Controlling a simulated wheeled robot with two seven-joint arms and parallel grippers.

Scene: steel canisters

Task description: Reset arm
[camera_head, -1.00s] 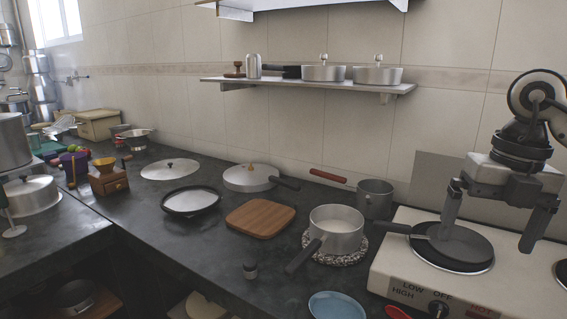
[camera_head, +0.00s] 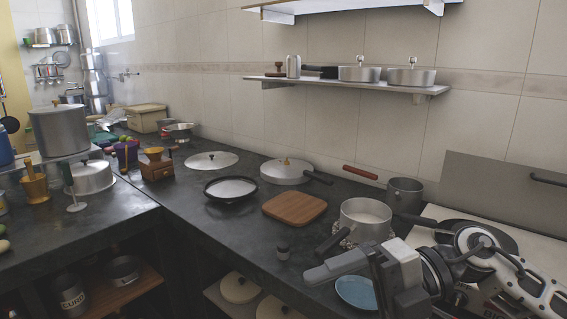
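My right gripper (camera_head: 352,288) is low at the right front, in front of the saucepan (camera_head: 365,214) and over the blue plate (camera_head: 357,291). Its two fingers are spread apart, with nothing visible between them. One finger reaches left across the counter's front; the other points down. My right arm comes in from the lower right and covers part of the stove. My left gripper is out of view. A steel canister (camera_head: 293,66) stands upright on the wall shelf.
The stove (camera_head: 452,213) at right carries a dark pan (camera_head: 480,232), partly behind my arm. The dark counter (camera_head: 205,225) holds a wooden board (camera_head: 295,208), lidded pan (camera_head: 285,171) and grinder (camera_head: 157,166). A large pot (camera_head: 58,130) stands at left.

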